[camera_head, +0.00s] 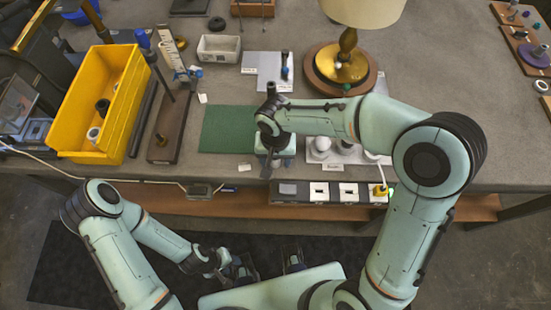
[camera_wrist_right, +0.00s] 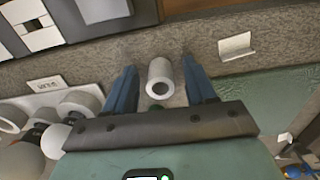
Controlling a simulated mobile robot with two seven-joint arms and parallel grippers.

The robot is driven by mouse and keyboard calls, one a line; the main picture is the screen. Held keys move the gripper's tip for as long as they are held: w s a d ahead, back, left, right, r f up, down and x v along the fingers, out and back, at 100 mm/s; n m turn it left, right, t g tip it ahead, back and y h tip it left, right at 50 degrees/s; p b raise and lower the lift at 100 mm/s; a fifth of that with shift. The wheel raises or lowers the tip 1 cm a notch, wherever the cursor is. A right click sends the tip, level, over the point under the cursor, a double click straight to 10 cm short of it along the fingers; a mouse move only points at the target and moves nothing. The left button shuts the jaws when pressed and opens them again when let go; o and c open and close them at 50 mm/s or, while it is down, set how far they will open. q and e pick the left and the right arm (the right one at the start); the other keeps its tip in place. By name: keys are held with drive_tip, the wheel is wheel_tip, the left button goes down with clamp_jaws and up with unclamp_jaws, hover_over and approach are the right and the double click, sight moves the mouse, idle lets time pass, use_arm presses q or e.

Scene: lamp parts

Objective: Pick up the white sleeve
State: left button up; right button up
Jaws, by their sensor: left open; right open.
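The white sleeve (camera_wrist_right: 160,75) is a short hollow cylinder on the grey table in the right wrist view, with its open end toward the camera. My right gripper (camera_wrist_right: 162,85) is open, with one blue finger on each side of the sleeve and a visible gap to each. In the head view my right gripper (camera_head: 270,166) points down near the table's front edge, and the arm hides the sleeve there. My left gripper (camera_head: 240,270) is open and empty, low in front of the table.
White bulbs on a labelled tray (camera_head: 335,150) stand right of the right gripper. A green mat (camera_head: 226,130) lies to its left. A box with switches (camera_head: 315,191) runs along the front edge. A yellow bin (camera_head: 112,92) and a brass lamp (camera_head: 345,58) stand further off.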

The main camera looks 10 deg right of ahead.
clamp_jaws()
idle(0.3)
